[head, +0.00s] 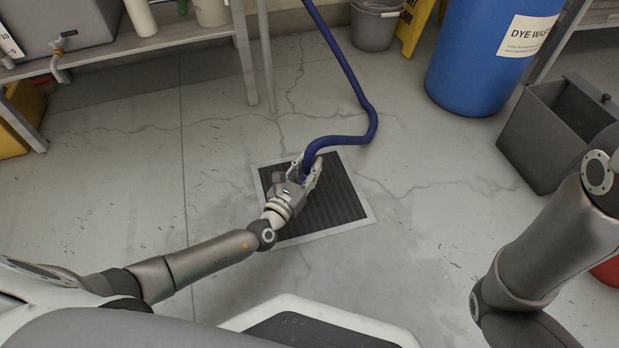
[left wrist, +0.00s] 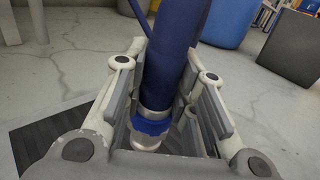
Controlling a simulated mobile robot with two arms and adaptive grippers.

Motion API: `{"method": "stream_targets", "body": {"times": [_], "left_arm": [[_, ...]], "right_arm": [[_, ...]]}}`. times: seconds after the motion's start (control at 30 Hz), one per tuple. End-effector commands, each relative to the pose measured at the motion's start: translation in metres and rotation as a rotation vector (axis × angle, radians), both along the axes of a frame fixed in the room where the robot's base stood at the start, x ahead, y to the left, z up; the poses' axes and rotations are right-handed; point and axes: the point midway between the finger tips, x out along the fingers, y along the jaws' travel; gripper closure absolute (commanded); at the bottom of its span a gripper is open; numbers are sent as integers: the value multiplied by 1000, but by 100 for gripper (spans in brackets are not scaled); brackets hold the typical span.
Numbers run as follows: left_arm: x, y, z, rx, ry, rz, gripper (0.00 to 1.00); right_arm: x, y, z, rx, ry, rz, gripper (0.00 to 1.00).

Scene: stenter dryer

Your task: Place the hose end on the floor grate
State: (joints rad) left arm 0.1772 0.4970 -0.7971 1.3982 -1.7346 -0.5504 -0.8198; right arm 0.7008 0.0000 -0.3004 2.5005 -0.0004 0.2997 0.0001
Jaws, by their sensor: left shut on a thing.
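The blue hose (head: 347,140) comes down from the top of the head view, bends on the floor and runs to my left gripper (head: 306,172). My left gripper is shut on the hose near its end. In the left wrist view the hose end (left wrist: 150,128), with a silver metal collar and a blue band, sits between the gripper fingers (left wrist: 168,100). The dark ribbed floor grate (head: 337,200) with a pale frame lies under the gripper in the head view. The exact height of the hose end above the grate cannot be told. My right gripper is out of view.
A blue dye waste drum (head: 480,60) and an open grey bin (head: 555,140) stand at the right. A grey bucket (head: 374,28) and a yellow sign (head: 413,22) are at the back. A metal table (head: 150,38) is at the back left. Cracked floor around the grate is clear.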

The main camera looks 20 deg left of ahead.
Motion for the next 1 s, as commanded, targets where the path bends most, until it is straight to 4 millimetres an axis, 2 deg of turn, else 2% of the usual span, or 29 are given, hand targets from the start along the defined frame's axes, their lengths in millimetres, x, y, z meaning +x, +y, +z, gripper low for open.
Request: {"method": "stream_targets", "body": {"times": [0.17, 0.4, 0.83, 0.87, 1.0], "left_arm": [[10, -1, -13, -2, -3, 1, 100], [8, 0, -39, 0, -2, 1, 100], [8, 0, -41, 1, 0, 1, 100], [8, 0, -42, 1, 0, 1, 71], [8, 0, -41, 0, 0, 1, 53]], "right_arm": [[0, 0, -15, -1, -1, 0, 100], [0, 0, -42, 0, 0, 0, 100], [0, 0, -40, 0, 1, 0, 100], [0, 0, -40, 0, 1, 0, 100], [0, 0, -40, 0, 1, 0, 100]]}}
